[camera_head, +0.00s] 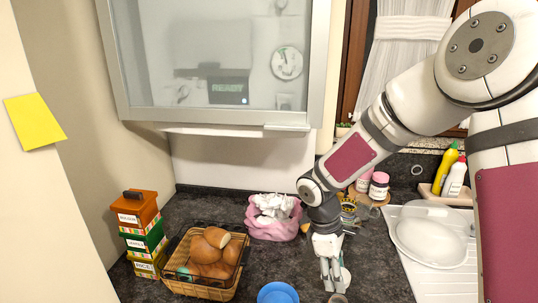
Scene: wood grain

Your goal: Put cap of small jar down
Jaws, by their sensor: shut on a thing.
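My gripper (333,281) points down over the dark counter near the bottom edge of the view. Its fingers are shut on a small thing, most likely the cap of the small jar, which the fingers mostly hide. A small brownish-grey round thing (338,298) shows just below the fingertips, cut off by the picture's edge. I cannot tell whether it is the cap or the small jar. A pale round thing (346,277) shows partly behind the fingers.
A blue bowl (278,293) stands just left of my gripper. A bread basket (205,284), stacked boxes (142,243) and a pink bag (273,228) are farther left. A white drainer (431,279) with a dish (430,241) lies right. Dark counter (376,270) between is clear.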

